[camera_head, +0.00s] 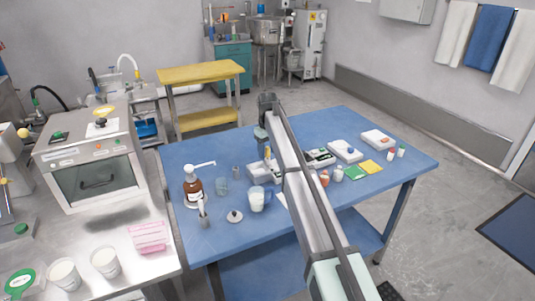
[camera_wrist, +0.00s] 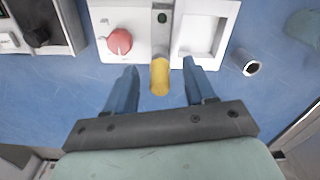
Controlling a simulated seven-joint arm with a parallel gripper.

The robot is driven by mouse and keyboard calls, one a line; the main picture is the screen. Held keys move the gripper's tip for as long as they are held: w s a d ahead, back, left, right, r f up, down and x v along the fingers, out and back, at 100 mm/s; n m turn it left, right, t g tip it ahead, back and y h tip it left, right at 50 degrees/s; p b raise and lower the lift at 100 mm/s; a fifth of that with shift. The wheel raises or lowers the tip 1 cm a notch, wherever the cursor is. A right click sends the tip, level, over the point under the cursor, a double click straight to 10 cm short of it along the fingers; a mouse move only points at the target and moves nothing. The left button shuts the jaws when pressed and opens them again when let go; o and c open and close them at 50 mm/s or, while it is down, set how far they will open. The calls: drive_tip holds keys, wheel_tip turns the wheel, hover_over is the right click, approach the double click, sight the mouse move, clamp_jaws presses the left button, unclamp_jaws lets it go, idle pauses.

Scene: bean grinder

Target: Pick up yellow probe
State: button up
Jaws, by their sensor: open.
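The yellow probe (camera_wrist: 159,76) shows in the wrist view at the front edge of a white device (camera_wrist: 145,28) with a red knob. My gripper (camera_wrist: 160,72) is open, with one blue finger on each side of the probe. A gap shows between the probe and each finger, and nothing is held. In the head view a small yellow piece (camera_head: 267,151) shows beside my gripper (camera_head: 262,138), which is over the blue table. My arm hides part of that area.
In the wrist view a small metal cylinder (camera_wrist: 246,63) stands right of the fingers, and another device (camera_wrist: 45,28) is at left.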

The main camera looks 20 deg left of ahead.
drive_tip(key=shift+c, duration=0.4)
clamp_jaws()
drive_tip(key=shift+r, duration=0.1)
drive_tip(key=shift+r, duration=0.25)
wheel_tip(320, 180, up, 9)
drive_tip(key=shift+a+f, duration=0.15)
drive_tip(key=shift+f, duration=0.05)
drive_tip(key=s+a+f, duration=0.1)
drive_tip(key=s+a, duration=0.8)
drive_tip(key=a, duration=0.1)
drive_tip(key=shift+f, duration=0.4)
